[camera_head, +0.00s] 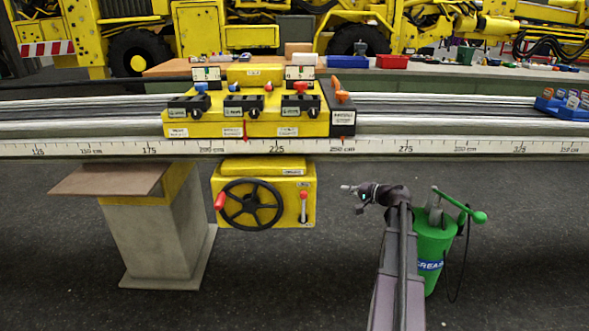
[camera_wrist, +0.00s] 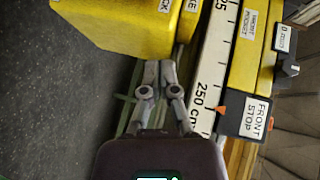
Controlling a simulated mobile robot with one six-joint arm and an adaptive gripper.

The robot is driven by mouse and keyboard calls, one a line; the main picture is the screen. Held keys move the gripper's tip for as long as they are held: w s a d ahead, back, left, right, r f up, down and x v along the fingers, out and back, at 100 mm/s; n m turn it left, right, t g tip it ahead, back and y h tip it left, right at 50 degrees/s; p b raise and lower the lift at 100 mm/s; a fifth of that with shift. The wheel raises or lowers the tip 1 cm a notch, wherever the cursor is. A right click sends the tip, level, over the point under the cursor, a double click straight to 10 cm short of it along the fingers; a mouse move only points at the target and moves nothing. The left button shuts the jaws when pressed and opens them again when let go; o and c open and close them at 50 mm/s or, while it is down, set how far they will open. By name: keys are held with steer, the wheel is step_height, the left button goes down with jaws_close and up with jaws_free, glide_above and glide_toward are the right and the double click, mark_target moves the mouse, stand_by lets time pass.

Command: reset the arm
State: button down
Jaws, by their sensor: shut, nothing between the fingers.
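My gripper (camera_head: 349,188) is at the end of my dark arm in the head view, in front of the long rail and to the right of the yellow handwheel box (camera_head: 264,195). In the wrist view my gripper (camera_wrist: 160,68) is shut and empty, its fingertips together. The yellow box (camera_wrist: 120,22) lies beyond the fingertips there, and the ruler scale (camera_wrist: 212,70) runs along their right. I cannot tell from the wrist view how far the fingertips are from either one.
A green grease bucket (camera_head: 433,255) with a lever stands close right of my arm. The rail with its scale (camera_head: 350,146) crosses the view, carrying a yellow carriage (camera_head: 250,126). A grey pedestal (camera_head: 165,240) stands left. Floor between pedestal and arm is clear.

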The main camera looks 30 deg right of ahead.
steer(key=s+a+f+n+g, duration=0.1)
steer(key=a+f+n+g, duration=0.25)
steer(key=a, duration=0.85)
steer(key=s+a+f+n+g, duration=0.2)
steer(key=a+f+g, duration=0.25)
steer(key=a, duration=0.85)
steer(key=s+a+f+n+g+h, duration=0.3)
steer(key=s+a, duration=0.4)
steer(key=a, duration=0.1)
steer(key=s+a+f+n+g+h, duration=0.2)
steer(key=s+a+f+g+h, duration=0.15)
steer(key=s+a, duration=0.35)
step_height(320, 180, up, 34)
steer(key=p, duration=3.4)
steer(key=shift+w+a+r+t, duration=0.15)
steer(key=shift+w+a+t, duration=0.05)
steer(key=shift+w+t, duration=0.25)
